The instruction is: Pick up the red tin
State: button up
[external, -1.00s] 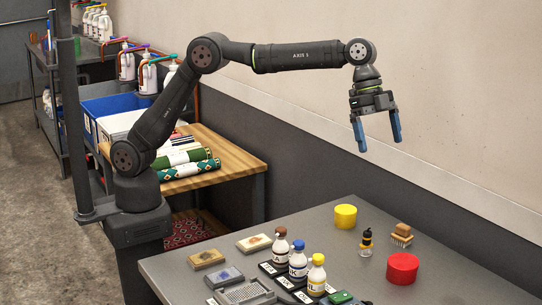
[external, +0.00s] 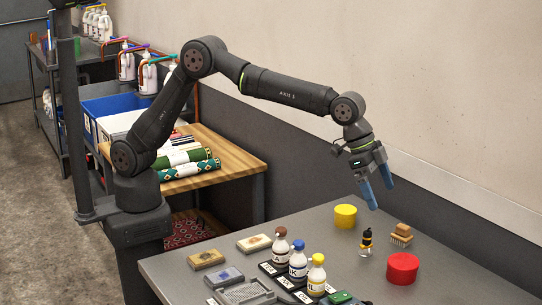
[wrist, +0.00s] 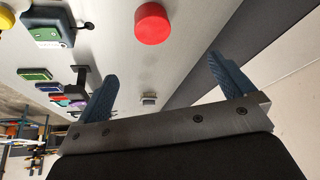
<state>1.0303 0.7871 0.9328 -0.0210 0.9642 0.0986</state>
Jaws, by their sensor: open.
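The red tin (external: 403,268) is a short round cylinder standing upright on the grey table, toward its right side. It also shows in the wrist view (wrist: 152,23) at the top, beyond the fingertips. My gripper (external: 376,198) is open and empty, with its blue fingers tilted down. It is above the table and up and to the left of the red tin in the external view, apart from it. In the wrist view my gripper's two blue fingers (wrist: 162,80) are spread wide with nothing between them.
A yellow tin (external: 345,216), a small dark-and-yellow bottle (external: 366,241) and a wooden brush (external: 401,235) stand near the red tin. Several capped bottles (external: 298,262) stand further left. The wall (external: 480,130) runs behind the table. Table to the right of the red tin is clear.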

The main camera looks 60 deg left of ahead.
aim_at(402, 260)
jog(key=shift+n+t, duration=0.4)
jog(key=shift+n, duration=0.4)
jog(key=s+x, duration=0.1)
jog(key=x, duration=0.4)
jog(key=s+x, duration=0.1)
jog(key=x, duration=0.4)
jog(key=s+f+x, duration=0.1)
jog(key=x, duration=0.4)
jog(key=shift+s+d, duration=0.15)
jog(key=shift+s, duration=0.05)
jog(key=shift+d+x, duration=0.15)
jog(key=shift+x, duration=1.25)
jog(key=shift+d+x, duration=0.1)
jog(key=shift+x, duration=1.35)
jog(key=shift+w+r, duration=0.15)
jog(key=shift+r, duration=0.05)
jog(key=c, duration=1.1)
jog(key=shift+r, duration=0.2)
